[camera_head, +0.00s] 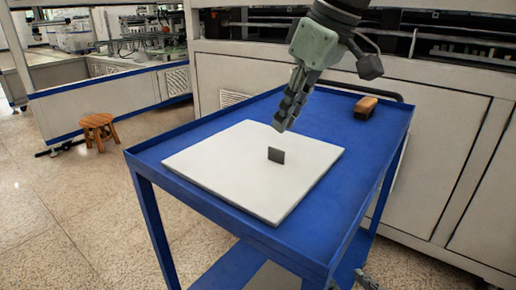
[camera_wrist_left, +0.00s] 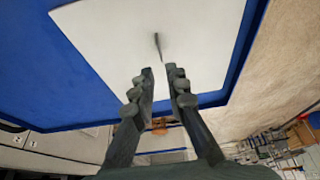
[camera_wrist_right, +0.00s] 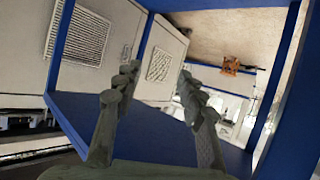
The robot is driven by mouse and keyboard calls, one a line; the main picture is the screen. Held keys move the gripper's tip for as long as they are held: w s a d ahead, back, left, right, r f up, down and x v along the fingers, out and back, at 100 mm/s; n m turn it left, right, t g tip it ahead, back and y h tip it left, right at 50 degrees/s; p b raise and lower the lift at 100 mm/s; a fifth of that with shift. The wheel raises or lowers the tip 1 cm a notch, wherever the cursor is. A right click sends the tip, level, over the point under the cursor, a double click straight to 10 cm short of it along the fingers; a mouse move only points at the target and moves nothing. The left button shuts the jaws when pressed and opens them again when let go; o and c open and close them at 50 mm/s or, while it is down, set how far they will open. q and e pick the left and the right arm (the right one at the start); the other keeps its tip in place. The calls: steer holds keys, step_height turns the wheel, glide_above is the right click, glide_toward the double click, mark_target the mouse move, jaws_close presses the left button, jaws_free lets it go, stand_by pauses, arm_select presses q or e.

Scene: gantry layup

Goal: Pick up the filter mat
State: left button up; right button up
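A small dark grey square panel (camera_head: 276,155), which I take to be the filter mat, stands upright on a white board (camera_head: 215,165) on the blue cart. In the left wrist view the mat (camera_wrist_left: 158,46) shows nearly edge-on, beyond the fingertips and roughly in line with the gap between them. My left gripper (camera_head: 282,117) is above and behind the mat, apart from it, with its fingers (camera_wrist_left: 160,73) open and empty. My right gripper (camera_head: 366,280) is low at the cart's front right. In the right wrist view its fingers (camera_wrist_right: 157,78) are open and empty.
The blue cart (camera_head: 375,140) has a raised rim and legs; its frame (camera_wrist_right: 62,45) stands close around my right gripper. A brown block (camera_head: 366,107) lies at the cart's back right. Light cabinets (camera_head: 440,150) stand behind. A wooden stool (camera_head: 98,128) is on the floor at left.

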mark_target(276, 149)
arm_select(q)
steer(key=x, duration=0.7)
steer(key=shift+s+d+f+b, duration=0.2)
steer(key=shift+s+b, duration=0.1)
steer(key=shift+b, duration=0.1)
arm_select(e)
steer(key=a+r, duration=0.1)
steer(key=a+r+t, duration=0.1)
steer(key=w+r+t+y, duration=0.1)
steer(key=r, duration=0.1)
steer(key=shift+a, duration=0.4)
arm_select(q)
steer(key=shift+c, duration=0.6)
jaws_close()
steer(key=shift+r, duration=0.1)
